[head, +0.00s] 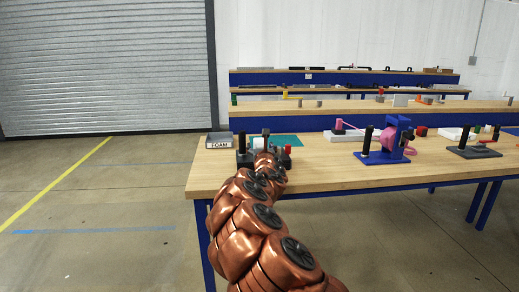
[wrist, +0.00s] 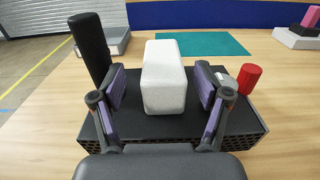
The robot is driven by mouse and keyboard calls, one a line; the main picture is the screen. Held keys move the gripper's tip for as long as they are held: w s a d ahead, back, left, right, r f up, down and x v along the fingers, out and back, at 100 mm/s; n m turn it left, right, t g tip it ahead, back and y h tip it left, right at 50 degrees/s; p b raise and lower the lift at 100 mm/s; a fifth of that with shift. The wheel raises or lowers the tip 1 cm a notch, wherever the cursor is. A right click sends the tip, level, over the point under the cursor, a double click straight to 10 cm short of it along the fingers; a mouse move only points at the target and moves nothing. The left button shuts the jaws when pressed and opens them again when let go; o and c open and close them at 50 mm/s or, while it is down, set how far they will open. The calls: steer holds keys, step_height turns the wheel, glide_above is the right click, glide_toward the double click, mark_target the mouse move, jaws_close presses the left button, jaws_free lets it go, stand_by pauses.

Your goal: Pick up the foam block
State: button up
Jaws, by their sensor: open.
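The foam block (wrist: 164,82) is a pale grey-white oblong block with rounded edges. It lies on top of a black base (wrist: 237,127) with perforated sides in the wrist view. My gripper (wrist: 162,92) is open, with one purple-padded finger on each side of the block and a visible gap to each side. In the head view my copper-coloured arm reaches to the near-left part of the table, where my gripper (head: 267,150) shows small.
A black cylinder (wrist: 91,46) stands left of the block and a red cylinder (wrist: 249,78) stands right. A green mat (wrist: 205,44) lies behind. A grey tray labelled FOAM (head: 219,140) sits at the table's left end. A blue fixture (head: 391,140) stands farther right.

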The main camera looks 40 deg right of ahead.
mark_target(260, 142)
steer(key=shift+x, duration=2.1)
steer(key=shift+s+d+r, duration=0.1)
steer(key=shift+c, duration=0.4)
steer(key=c, duration=0.8)
